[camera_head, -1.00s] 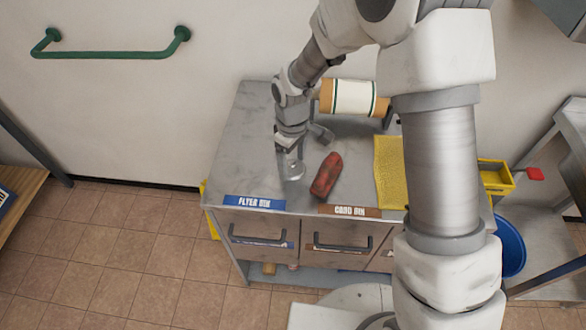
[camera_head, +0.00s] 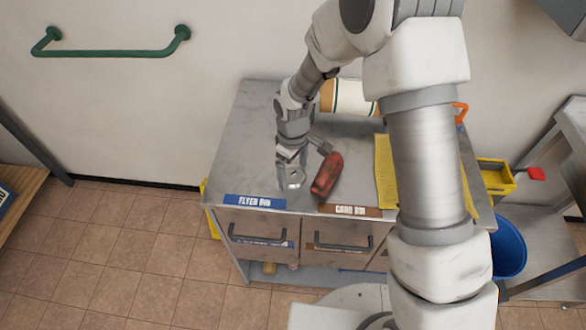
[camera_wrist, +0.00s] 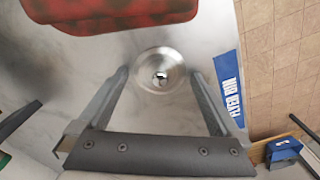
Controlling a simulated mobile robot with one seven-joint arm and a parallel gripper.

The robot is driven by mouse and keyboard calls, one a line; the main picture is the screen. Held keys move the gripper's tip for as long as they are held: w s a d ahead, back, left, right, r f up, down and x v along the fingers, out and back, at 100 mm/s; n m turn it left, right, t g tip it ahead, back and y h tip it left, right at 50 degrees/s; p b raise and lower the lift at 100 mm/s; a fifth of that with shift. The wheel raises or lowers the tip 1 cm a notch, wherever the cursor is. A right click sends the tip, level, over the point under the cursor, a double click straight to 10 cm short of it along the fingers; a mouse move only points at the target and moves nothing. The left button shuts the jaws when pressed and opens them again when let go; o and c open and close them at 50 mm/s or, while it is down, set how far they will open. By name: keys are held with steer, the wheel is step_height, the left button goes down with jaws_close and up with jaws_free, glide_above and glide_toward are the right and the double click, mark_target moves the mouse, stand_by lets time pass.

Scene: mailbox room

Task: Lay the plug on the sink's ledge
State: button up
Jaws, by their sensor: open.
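The plug is most likely the round silver metal piece (camera_head: 295,181) on the grey counter top, near its front edge. In the wrist view this piece (camera_wrist: 160,66) has a wide shiny rim and a dark centre. My gripper (camera_head: 291,163) points down at it. In the wrist view my gripper (camera_wrist: 160,76) is open, with one finger on each side and the round piece between and just beyond the fingertips. I cannot tell whether they touch. I cannot make out the sink or its ledge for certain.
A red object (camera_head: 327,174) lies close beside the gripper and shows in the wrist view (camera_wrist: 115,12). A yellow cloth (camera_head: 386,172) and a cream roll (camera_head: 350,97) are on the counter (camera_head: 245,150). A metal stand (camera_head: 545,235) and blue bin (camera_head: 509,248) are at right.

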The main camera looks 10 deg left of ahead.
mark_target(293, 171)
step_height(293, 171, up, 12)
steer(key=shift+r+p, duration=0.2)
steer(key=shift+p, duration=0.15)
